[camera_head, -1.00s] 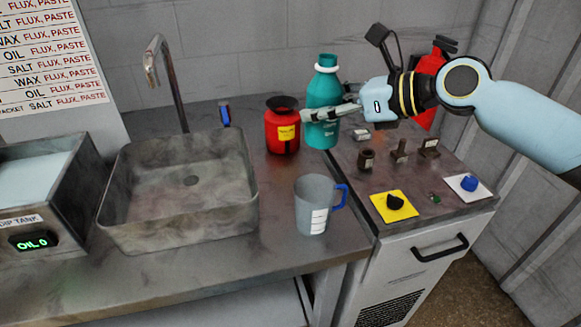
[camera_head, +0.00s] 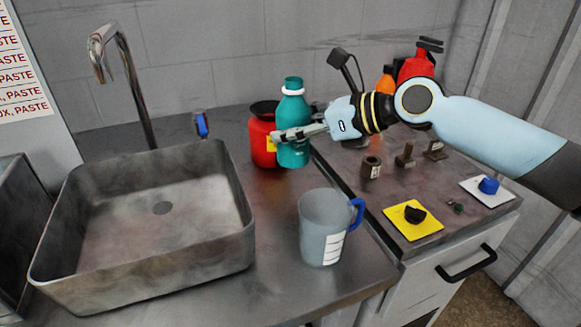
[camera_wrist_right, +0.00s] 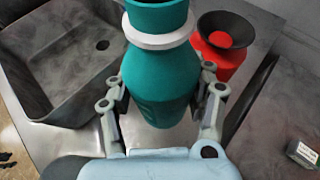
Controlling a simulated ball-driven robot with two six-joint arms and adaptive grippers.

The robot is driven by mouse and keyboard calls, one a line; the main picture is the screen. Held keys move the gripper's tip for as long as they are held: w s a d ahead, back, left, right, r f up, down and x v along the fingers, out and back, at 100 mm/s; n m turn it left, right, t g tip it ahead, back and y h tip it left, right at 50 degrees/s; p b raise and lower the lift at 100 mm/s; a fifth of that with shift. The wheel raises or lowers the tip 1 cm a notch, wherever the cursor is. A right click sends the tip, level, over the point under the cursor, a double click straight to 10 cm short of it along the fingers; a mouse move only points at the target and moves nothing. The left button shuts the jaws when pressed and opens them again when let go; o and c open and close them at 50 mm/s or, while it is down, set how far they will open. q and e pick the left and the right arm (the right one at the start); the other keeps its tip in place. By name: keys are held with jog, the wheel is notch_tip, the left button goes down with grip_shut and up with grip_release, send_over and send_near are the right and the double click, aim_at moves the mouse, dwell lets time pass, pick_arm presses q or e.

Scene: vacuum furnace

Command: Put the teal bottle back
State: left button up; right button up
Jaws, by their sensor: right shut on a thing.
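The teal bottle (camera_head: 294,110) with a white neck ring stands upright at the back of the steel counter, right of the sink. My right gripper (camera_head: 290,134) reaches in from the right and is shut on the bottle's body. In the right wrist view the two fingers (camera_wrist_right: 160,108) clasp the teal bottle (camera_wrist_right: 160,75) from both sides. I cannot tell whether its base touches the counter. My left gripper does not show.
A red container (camera_head: 262,140) with a black funnel top is close beside the bottle on its left. A grey jug (camera_head: 322,230) with a blue handle stands in front. The sink (camera_head: 150,215) is at left. A cabinet top with a yellow knob plate (camera_head: 413,220) lies right.

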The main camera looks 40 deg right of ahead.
notch_tip(320, 180, down, 8)
jog(key=b, duration=0.2)
jog(key=shift+f+b, duration=0.25)
jog(key=shift+b, duration=0.1)
jog(key=shift+f, duration=0.1)
jog(key=o, duration=1.3)
jog(key=shift+s, duration=0.15)
jog(key=shift+p+v, duration=1.55)
jog(key=shift+v, duration=4.4)
jog(key=shift+d, duration=0.15)
